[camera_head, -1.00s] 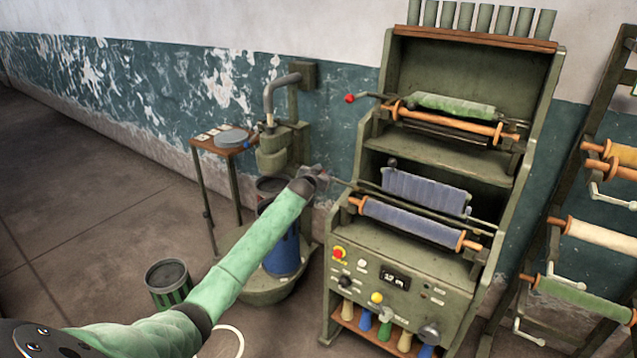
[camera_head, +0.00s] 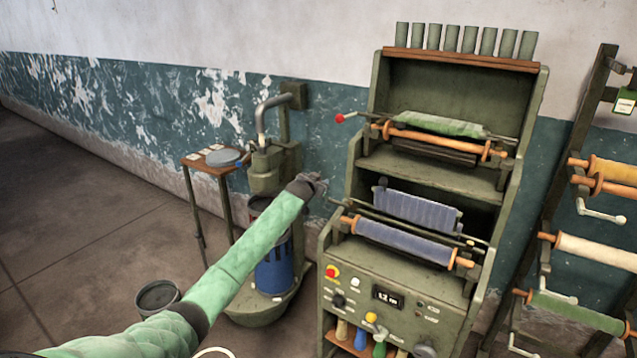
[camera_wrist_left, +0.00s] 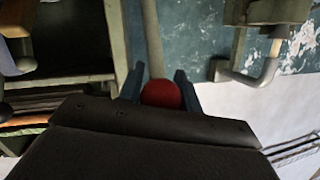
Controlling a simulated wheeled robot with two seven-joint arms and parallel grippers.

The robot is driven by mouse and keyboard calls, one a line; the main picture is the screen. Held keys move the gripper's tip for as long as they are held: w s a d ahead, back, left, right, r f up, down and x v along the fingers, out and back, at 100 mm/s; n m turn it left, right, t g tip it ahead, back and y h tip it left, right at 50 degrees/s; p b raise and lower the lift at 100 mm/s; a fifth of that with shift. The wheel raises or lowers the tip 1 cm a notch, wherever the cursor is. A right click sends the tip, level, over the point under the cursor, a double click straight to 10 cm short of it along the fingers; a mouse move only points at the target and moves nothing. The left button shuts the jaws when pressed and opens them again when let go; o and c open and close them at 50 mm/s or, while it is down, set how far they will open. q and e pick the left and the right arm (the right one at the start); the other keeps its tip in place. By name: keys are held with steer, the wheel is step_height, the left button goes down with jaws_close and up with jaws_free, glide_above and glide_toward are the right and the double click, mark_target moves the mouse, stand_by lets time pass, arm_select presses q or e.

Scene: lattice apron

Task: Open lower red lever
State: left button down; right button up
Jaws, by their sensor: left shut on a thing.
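The green winding machine (camera_head: 340,262) stands right of centre in the head view. Its upper red lever knob (camera_head: 340,118) sticks out at the left of the top shelf. The lower lever's rod (camera_head: 346,204) reaches left from the lower shelf toward my left gripper (camera_head: 316,182). In the left wrist view, the lower red knob (camera_wrist_left: 161,94) sits between the two dark fingers of my left gripper (camera_wrist_left: 160,86), which is shut on it. The pale rod runs away from the knob. In the head view the gripper hides this knob. My right gripper is not in view.
Behind my left arm stand a green pump-like device (camera_head: 264,170) with a bent pipe and a blue drum (camera_head: 274,274). A small wooden table (camera_head: 196,163) and a dark bucket (camera_head: 157,296) are to the left. A rack with rollers (camera_head: 595,257) stands at right.

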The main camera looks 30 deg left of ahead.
arm_select(q)
steer(key=shift+d+f, duration=0.1)
steer(key=shift+f, duration=0.15)
steer(key=c, duration=1.3)
jaws_free()
steer(key=shift+f, duration=0.1)
steer(key=o, duration=0.3)
steer(key=shift+w+d, duration=0.1)
steer(key=shift+w, duration=0.1)
steer(key=shift+s, duration=0.5)
steer(key=shift+s+b, duration=0.35)
steer(key=shift+b, duration=0.1)
steer(key=b+v, duration=0.2)
steer(key=v, duration=0.4)
steer(key=shift+r, duration=0.2)
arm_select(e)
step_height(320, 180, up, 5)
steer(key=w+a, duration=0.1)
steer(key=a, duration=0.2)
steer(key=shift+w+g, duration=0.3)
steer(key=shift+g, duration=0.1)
